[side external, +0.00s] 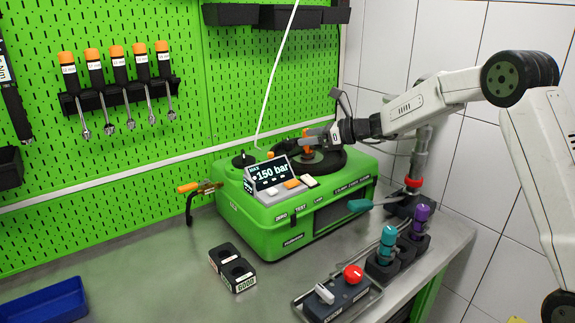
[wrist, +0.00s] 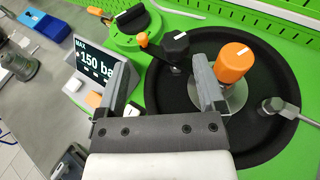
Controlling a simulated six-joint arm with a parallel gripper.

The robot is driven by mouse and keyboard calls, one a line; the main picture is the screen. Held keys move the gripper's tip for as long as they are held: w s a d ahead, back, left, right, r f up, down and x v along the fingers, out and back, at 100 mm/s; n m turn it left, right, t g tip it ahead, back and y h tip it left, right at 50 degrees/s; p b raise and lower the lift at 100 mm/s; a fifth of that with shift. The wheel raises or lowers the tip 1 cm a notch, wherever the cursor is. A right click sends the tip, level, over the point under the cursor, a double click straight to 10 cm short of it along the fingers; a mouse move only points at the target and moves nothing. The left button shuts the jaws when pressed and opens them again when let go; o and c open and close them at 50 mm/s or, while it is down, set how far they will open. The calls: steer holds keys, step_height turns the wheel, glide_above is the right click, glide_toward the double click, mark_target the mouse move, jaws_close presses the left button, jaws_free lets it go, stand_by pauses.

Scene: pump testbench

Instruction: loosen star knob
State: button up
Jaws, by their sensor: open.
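A black lobed knob with a white mark (wrist: 175,44), which looks like the star knob, sits at the rim of the round black dish (wrist: 262,146) in the wrist view. An orange cylindrical knob (wrist: 234,62) stands on a metal disc in the dish, just right of my right finger. My gripper (wrist: 158,62) is open and empty. The black knob shows beyond the gap between its fingertips, apart from them. In the side view my gripper (side external: 318,137) is over the green pump tester (side external: 285,240), close to the orange knob (side external: 306,149); the black lobed knob is not clear there.
A display reading 150 bar (side external: 268,172) stands at the tester's front; it is left of my fingers in the wrist view (wrist: 92,66). Another black knob (wrist: 132,17) sits on the tester. A metal fitting (wrist: 272,105) is at the dish's right. A control box (side external: 337,295) stands in front.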

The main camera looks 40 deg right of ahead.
mark_target(283, 142)
steer(key=shift+s+a+f+m+t, duration=0.15)
steer(key=shift+s+a+m+t, duration=0.1)
steer(key=shift+a+t, duration=0.25)
steer(key=shift+s+a+f+m+t, duration=0.15)
steer(key=shift+a+m+t, duration=0.1)
steer(key=shift+a+t, duration=0.2)
steer(key=shift+s+a+f+m+t+h, duration=0.2)
steer(key=shift+f+m+t+h, duration=0.15)
steer(key=shift+t, duration=0.3)
steer(key=shift+s+d+f+m+t+h, duration=0.15)
steer(key=shift+s+f+m+t+h, duration=0.25)
steer(key=shift+m+t+h, duration=0.4)
steer(key=shift+s+d+f+m+t+h, duration=0.2)
steer(key=shift+s+d+f+m+h, duration=0.15)
steer(key=shift+h, duration=0.45)
steer(key=shift+s+d+f+m+t+h, duration=0.25)
steer(key=shift+s+f+m+h, duration=0.15)
steer(key=shift+h, duration=0.35)
steer(key=shift+w, duration=0.15)
steer(key=shift+w+a, duration=0.3)
steer(key=shift+w, duration=1.6)
steer(key=shift+w+a, duration=0.35)
steer(key=shift+w, duration=1.6)
steer(key=shift+w+a, duration=0.3)
steer(key=shift+w, duration=1.6)
